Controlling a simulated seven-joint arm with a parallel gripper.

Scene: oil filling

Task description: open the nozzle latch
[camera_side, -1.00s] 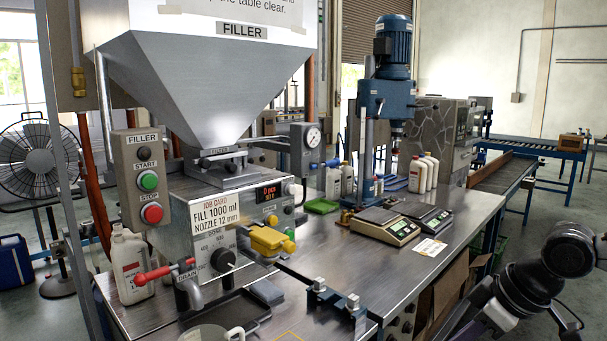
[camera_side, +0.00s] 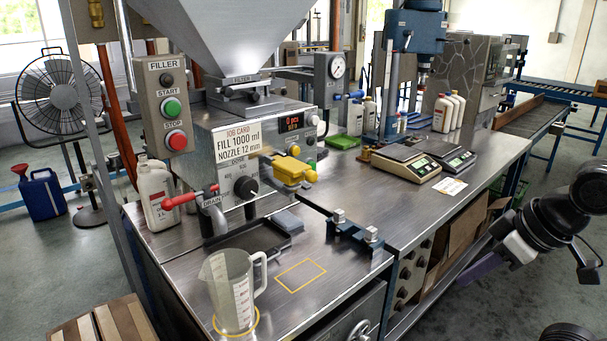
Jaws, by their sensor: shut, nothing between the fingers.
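The filler (camera_side: 215,140) stands at left centre, with a hopper above its steel body. A yellow block (camera_side: 290,172) with a small yellow knob sits on its front at the right; it looks like the nozzle latch, though its exact open or shut position is too small to tell. My gripper (camera_side: 478,270), a narrow purple-grey end on my dark arm at the right, looks shut and empty. It hangs beyond the table's right edge, well apart from the filler.
A clear measuring jug (camera_side: 232,290) stands on a yellow ring at the front. A black drip tray (camera_side: 250,240) lies under the red-handled drain (camera_side: 190,197). A blue bracket (camera_side: 355,235) and scales (camera_side: 410,170) stand to the right. A yellow-outlined square (camera_side: 301,275) is bare.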

